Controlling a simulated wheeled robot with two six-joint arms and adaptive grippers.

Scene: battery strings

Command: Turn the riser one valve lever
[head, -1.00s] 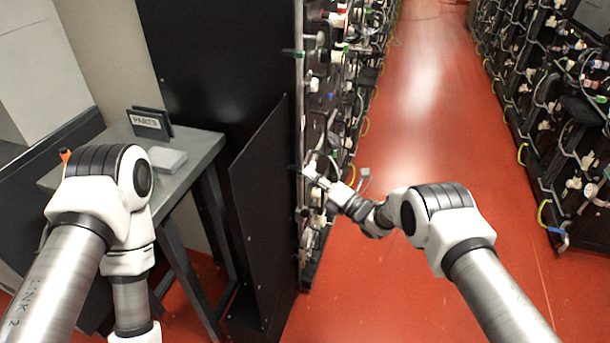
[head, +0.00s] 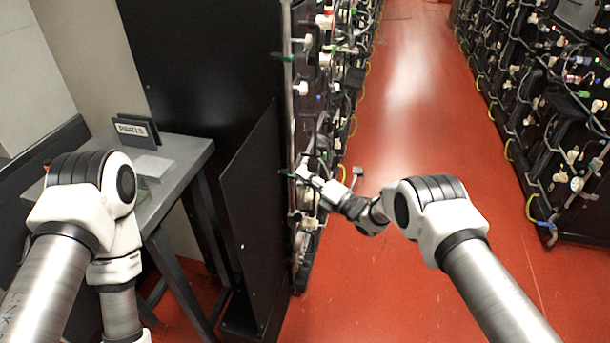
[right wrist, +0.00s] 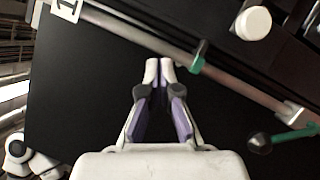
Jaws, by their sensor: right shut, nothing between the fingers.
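A thin grey riser pipe (head: 288,100) runs up the near edge of the left rack, and it crosses the right wrist view diagonally (right wrist: 140,33). A white plate marked 1 (right wrist: 67,8) is at its upper left end there. A green piece (right wrist: 197,57) sits on the pipe, right of my fingertips. A green lever with a dark round end (right wrist: 260,143) shows lower right. In the head view, one green lever (head: 282,57) is high on the pipe and another (head: 287,173) is beside my right gripper (head: 303,172). Its fingers (right wrist: 159,68) are shut and empty. Contact is unclear.
A grey table (head: 185,165) with a small sign (head: 136,130) stands left, near my left arm. A black panel (head: 258,200) stands between the table and the rack. A white cap (right wrist: 254,23) juts out near the pipe. The red aisle floor (head: 410,120) is clear.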

